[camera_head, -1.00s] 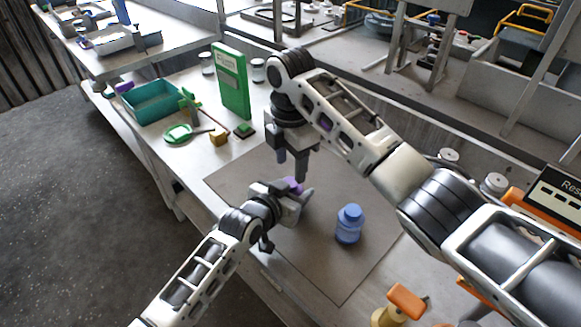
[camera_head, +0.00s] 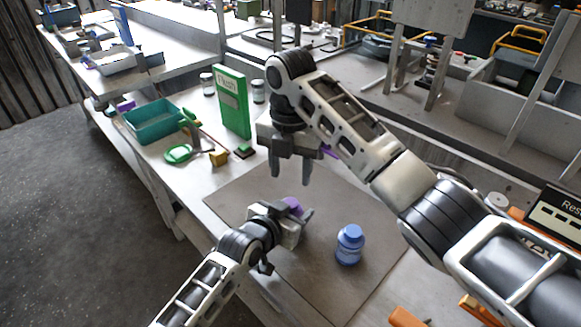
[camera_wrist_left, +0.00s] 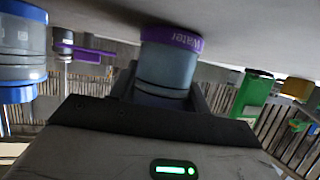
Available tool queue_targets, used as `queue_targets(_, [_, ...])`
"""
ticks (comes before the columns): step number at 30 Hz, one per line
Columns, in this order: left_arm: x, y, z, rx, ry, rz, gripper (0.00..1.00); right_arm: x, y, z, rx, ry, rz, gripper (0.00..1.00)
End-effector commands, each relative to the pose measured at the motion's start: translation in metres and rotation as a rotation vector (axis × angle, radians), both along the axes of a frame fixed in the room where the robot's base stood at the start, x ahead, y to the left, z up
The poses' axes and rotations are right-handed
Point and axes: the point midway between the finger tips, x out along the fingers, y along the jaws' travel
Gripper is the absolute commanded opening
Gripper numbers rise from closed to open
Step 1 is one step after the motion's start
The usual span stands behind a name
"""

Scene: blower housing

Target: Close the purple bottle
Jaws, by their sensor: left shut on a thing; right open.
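The purple bottle shows as a purple patch (camera_head: 293,206) just behind my left gripper (camera_head: 290,226) in the head view. My left gripper is shut on it. In the left wrist view, the bottle (camera_wrist_left: 167,68) has a grey-blue body and a purple band reading "Water". Its far end is hidden by the gripper, and I cannot tell whether a cap sits fully on it. My right gripper (camera_head: 290,172) is open and empty, above and a little behind the bottle, apart from it.
A blue bottle (camera_head: 349,246) stands upright on the grey mat (camera_head: 240,193), right of my left gripper. A green box (camera_head: 232,104), a teal bin (camera_head: 152,121) and a green round item (camera_head: 178,153) stand at the back left. A purple item (camera_head: 329,152) is partly hidden behind my right arm.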

Motion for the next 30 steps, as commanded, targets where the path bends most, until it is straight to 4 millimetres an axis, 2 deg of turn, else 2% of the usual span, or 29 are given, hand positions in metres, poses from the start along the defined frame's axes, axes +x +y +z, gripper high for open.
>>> queue_targets(5, [0.000, 0.000, -0.001, 0.001, 0.002, 0.000, 0.00, 0.000, 0.000, -0.005, -0.001, 0.001, -0.002, 0.48])
queue_targets(15, [0.000, 0.000, -0.001, 0.001, 0.002, 0.000, 0.00, -0.001, 0.000, -0.054, -0.003, 0.004, -0.003, 0.48])
queue_targets(21, [0.000, 0.000, -0.001, 0.001, 0.002, 0.000, 0.00, 0.000, 0.000, -0.075, -0.001, 0.001, -0.004, 0.48])
queue_targets(30, [0.000, 0.000, -0.001, 0.001, 0.002, 0.000, 0.00, 0.000, 0.000, -0.081, 0.000, 0.000, -0.003, 0.48])
